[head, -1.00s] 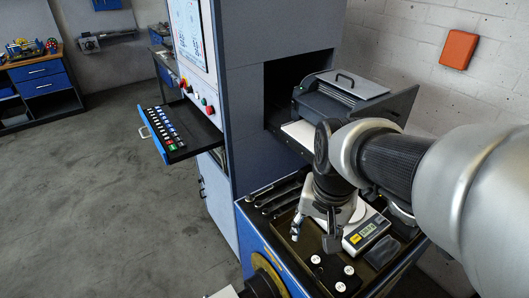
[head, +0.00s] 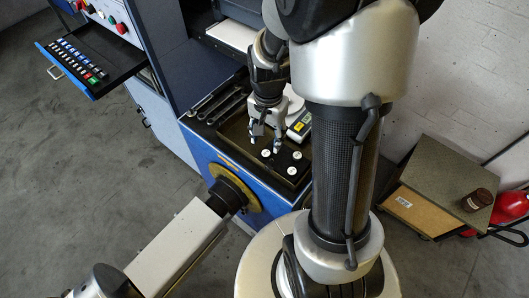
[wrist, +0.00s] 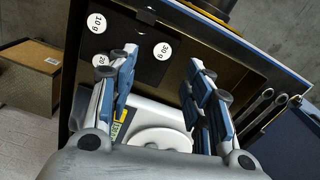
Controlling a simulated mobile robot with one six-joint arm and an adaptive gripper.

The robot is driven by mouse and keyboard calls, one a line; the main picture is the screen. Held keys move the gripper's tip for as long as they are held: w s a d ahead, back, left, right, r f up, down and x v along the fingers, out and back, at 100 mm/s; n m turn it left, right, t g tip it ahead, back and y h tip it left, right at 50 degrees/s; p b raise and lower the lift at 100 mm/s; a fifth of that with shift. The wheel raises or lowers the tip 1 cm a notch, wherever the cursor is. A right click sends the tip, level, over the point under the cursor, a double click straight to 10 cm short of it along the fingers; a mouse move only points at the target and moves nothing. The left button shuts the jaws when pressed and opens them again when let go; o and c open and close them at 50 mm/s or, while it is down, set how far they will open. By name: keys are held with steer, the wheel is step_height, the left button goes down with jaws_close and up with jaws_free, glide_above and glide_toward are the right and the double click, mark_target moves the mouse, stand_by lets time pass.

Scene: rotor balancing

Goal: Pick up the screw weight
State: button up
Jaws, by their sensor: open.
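Several white round screw weights sit in a black block (head: 283,162) on the tray of the blue cabinet. In the wrist view, three labels show: a 10 g weight (wrist: 97,23), a 30 g weight (wrist: 162,49) and a 20 g weight (wrist: 100,60), the last partly behind a finger. My gripper (head: 265,146) is open and empty, pointing down above the block's far edge in the head view. In the wrist view, its fingers (wrist: 158,68) are spread, with the 30 g weight between and beyond their tips. I see no contact with any weight.
A digital scale with a white round pan (wrist: 160,138) stands beside the block. Wrenches (head: 218,106) lie along the tray's left side. A raised tray rim (wrist: 292,78) surrounds the work area. A wooden crate with a brown jar (head: 477,200) stands at right.

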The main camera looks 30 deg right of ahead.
mark_target(266, 153)
steer(key=f, duration=0.2)
steer(key=f+b, duration=0.1)
steer(key=f, duration=0.4)
steer(key=shift+a+b, duration=0.25)
steer(key=shift+b, duration=0.15)
steer(key=shift+c, duration=0.2)
steer(key=c, duration=0.9)
